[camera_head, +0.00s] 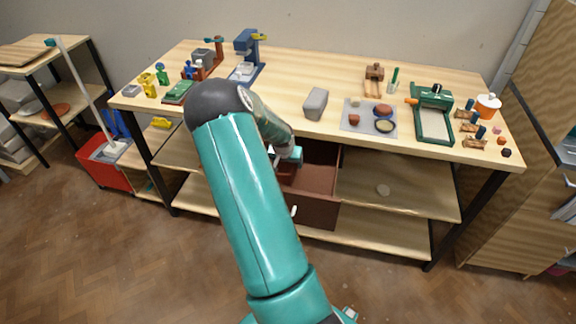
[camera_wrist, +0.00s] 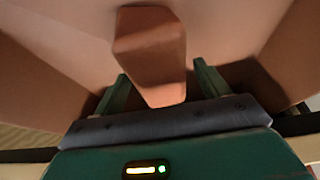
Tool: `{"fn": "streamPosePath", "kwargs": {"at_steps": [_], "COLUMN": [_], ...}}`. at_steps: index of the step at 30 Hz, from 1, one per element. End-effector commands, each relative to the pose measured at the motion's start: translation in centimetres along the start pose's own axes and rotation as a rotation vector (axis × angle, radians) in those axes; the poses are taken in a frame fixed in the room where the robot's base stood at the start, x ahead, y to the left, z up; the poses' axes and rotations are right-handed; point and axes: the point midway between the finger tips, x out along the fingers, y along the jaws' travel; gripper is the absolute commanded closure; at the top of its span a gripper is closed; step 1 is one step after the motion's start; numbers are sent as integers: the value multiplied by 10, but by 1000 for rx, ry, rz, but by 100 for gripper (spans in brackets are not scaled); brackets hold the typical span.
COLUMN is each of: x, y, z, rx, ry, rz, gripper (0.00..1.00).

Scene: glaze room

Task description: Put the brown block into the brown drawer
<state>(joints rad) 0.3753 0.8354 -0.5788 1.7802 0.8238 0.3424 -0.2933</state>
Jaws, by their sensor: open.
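The brown drawer (camera_head: 318,180) is pulled open under the table, its inside facing up. My gripper (camera_wrist: 161,78) is open, with its two fingers apart in the wrist view. The brown block (camera_wrist: 150,48) lies between and beyond the fingers, inside the drawer; gaps show beside both fingers. In the head view the block (camera_head: 287,173) shows as a small reddish-brown patch just below my gripper, within the drawer's left part. My arm covers the drawer's left side there. Whether the block rests flat on the drawer floor is hard to tell.
The wooden table (camera_head: 340,75) above carries a grey block (camera_head: 316,103), a grey mat (camera_head: 354,128) with small items, a green press (camera_head: 433,115) and several tools. A lower shelf (camera_head: 400,190) is right of the drawer. A red bin (camera_head: 103,170) stands left; the front floor is clear.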

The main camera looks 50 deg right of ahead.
Motion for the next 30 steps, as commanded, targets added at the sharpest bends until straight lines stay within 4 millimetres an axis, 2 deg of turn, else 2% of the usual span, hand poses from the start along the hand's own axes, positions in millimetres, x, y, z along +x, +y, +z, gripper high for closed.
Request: {"fn": "streamPosePath", "kwargs": {"at_steps": [1,6,12,23,26,30], "x": [-13,-51,-82,-94,-109,-154], "y": [-2,-2,-1,-3,-18,-58], "z": [-1,0,0,2,10,38], "rx": [-2,-2,-1,-2,-21,-84], "ry": [3,2,0,-4,-20,-64], "rz": [-2,-3,-2,-8,-48,-154], "gripper": [26,26,26,26,26,26]}}
